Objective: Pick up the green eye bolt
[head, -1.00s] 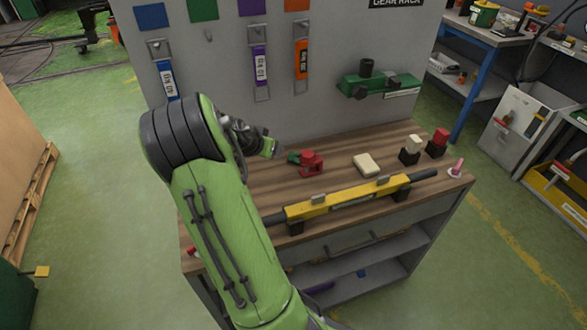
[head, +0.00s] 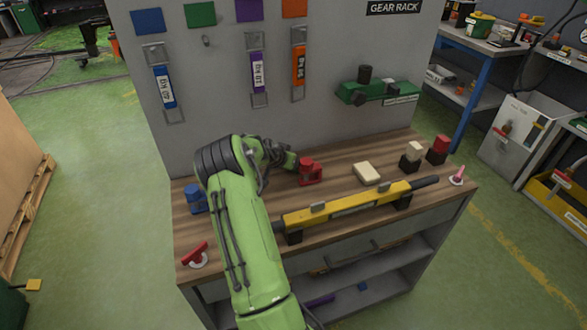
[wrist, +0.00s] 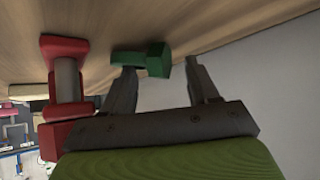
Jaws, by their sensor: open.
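The green eye bolt (wrist: 155,61) lies on the wooden bench top in the wrist view. It is just ahead of my open gripper (wrist: 161,66), across the left fingertip and partly into the gap. The right finger stands clear of it. I cannot tell whether the left finger touches it. In the head view my gripper (head: 282,160) is low over the bench, left of a red shackle-like part (head: 309,172). The eye bolt is hidden there behind my arm.
The red part (wrist: 65,85) stands close left of my fingers in the wrist view. A grey panel (head: 290,120) rises behind the bench. A cream block (head: 368,173), a yellow bar tool (head: 345,205) and a blue part (head: 195,198) are also on the bench.

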